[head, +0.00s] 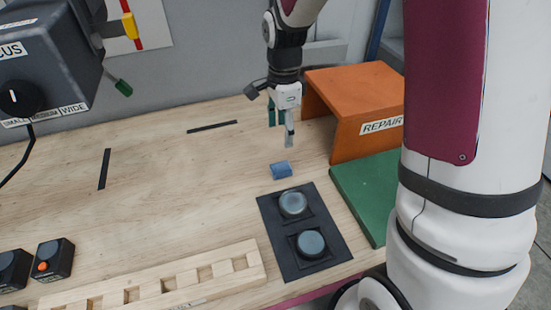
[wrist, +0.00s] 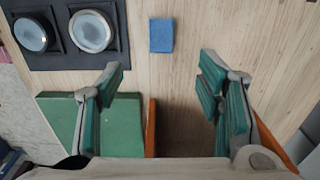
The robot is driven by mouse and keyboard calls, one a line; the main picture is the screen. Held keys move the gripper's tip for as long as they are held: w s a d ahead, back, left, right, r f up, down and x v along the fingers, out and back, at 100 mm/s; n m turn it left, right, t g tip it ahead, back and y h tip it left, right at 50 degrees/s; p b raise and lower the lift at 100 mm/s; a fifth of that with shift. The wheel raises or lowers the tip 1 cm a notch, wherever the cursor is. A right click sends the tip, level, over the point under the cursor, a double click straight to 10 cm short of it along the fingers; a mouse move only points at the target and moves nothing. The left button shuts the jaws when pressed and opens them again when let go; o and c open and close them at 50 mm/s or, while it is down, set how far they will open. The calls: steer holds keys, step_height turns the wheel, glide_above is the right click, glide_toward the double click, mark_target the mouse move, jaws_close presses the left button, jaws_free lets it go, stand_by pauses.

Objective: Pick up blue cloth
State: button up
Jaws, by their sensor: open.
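The blue cloth (head: 281,170) is a small folded piece lying on the wooden table, just behind the dark panel with two round lenses. In the wrist view the cloth (wrist: 161,35) lies flat near the top middle, beyond my fingertips. My gripper (head: 281,126) is above the table, a little behind the cloth in the head view, pointing down. In the wrist view my gripper (wrist: 162,76) has its two green-padded fingers wide apart with nothing between them. The cloth is apart from both fingers.
An orange stand (head: 347,124) labelled REPAIR is right of my gripper, with a green mat (head: 366,196) in front. The dark panel (head: 277,237) is near the cloth. A wooden slotted rack (head: 160,280) lies in front. A grey box (head: 50,60) hangs upper left. The table left of the cloth is mostly clear.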

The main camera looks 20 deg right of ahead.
mark_target(281, 166)
step_height(281, 166, down, 14)
steer(key=shift+r+p, duration=0.1)
steer(key=shift+p, duration=0.9)
steer(key=shift+w, duration=0.1)
steer(key=c, duration=1.1)
steer(key=shift+r, duration=0.1)
steer(key=shift+r, duration=0.8)
steer(key=shift+w+r+b, duration=0.1)
steer(key=shift+r+b, duration=0.4)
steer(key=shift+r, duration=0.45)
steer(key=s, duration=0.5)
steer(key=s+r, duration=0.1)
steer(key=s, duration=1)
steer(key=shift+s+r, duration=0.1)
steer(key=shift+r, duration=0.1)
